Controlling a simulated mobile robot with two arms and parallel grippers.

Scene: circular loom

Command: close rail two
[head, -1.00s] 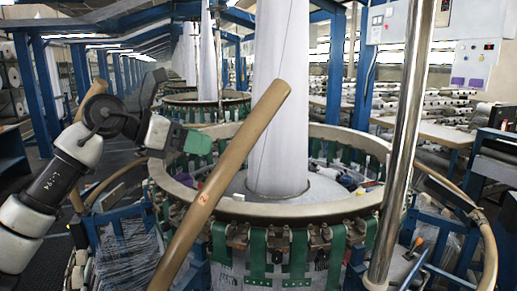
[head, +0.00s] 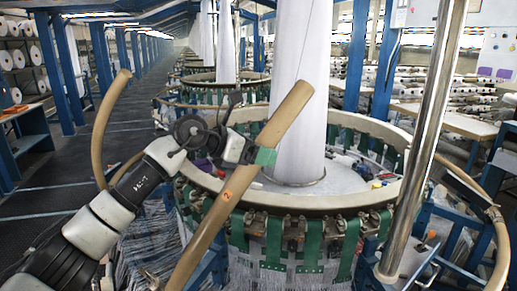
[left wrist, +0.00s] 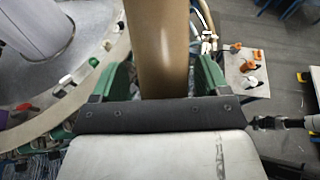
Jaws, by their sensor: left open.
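Rail two (head: 205,238) is a brown tube with an orange "2" mark, slanting up to the right in front of the loom's ring (head: 350,203) in the head view. Its upper end is free. My left gripper (head: 259,156) is at its upper part, with one green finger visible in front. In the left wrist view rail two (left wrist: 160,40) runs between the two green fingers of my left gripper (left wrist: 162,78). The fingers are open, with small gaps to the tube on both sides.
Another brown rail (head: 97,145) stands at the left, and one (head: 499,240) curves at the right. A chrome post (head: 419,150) rises at right front. A white fabric column (head: 300,100) stands inside the ring. The aisle floor (head: 85,160) at left is clear.

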